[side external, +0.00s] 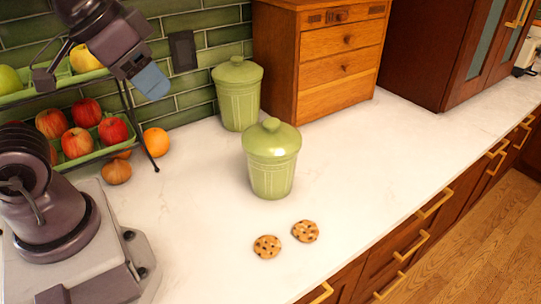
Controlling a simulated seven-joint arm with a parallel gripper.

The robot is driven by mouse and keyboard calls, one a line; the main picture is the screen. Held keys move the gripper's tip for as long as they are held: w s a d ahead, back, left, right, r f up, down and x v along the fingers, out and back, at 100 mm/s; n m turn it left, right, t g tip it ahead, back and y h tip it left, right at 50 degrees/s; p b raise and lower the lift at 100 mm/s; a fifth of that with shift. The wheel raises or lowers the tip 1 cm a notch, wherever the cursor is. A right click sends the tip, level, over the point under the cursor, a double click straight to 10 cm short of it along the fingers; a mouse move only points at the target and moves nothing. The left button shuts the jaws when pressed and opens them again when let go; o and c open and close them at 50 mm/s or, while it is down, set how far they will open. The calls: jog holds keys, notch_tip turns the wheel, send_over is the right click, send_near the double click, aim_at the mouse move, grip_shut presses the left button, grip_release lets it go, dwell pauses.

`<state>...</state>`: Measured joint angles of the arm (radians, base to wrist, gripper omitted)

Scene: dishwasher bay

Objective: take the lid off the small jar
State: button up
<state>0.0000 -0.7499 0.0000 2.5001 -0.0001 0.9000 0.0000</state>
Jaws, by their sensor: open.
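Two green lidded jars stand upright on the white counter. The front jar (271,178) is in the middle of the counter, with its domed, knobbed green lid (272,141) on top. The back jar (239,106) stands near the tiled wall, also with a knobbed lid (237,71) on. I cannot tell for certain which one is the small jar. My gripper (153,84) is at the upper left, above the counter and to the left of both jars, touching neither. It is open, and nothing shows in it; its fingers are seen edge-on.
Two cookies (267,247) (305,231) lie in front of the front jar. A tiered fruit rack (129,113) stands at left, with an orange (156,142) and an onion (117,172) beside it. A wooden drawer box (338,60) is behind the jars. The counter right of the front jar is clear.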

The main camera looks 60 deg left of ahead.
jog(key=shift+o, duration=0.2)
dwell(0.3)
jog(key=o, duration=1)
jog(key=shift+o, duration=0.2)
jog(key=m+g+y, duration=0.1)
jog(key=m+g, duration=0.5)
jog(key=m, duration=0.8)
send_near(273, 122)
jog(key=f, duration=0.7)
jog(key=a+f, duration=0.1)
jog(key=f, duration=0.3)
jog(key=shift+s+f, duration=0.15)
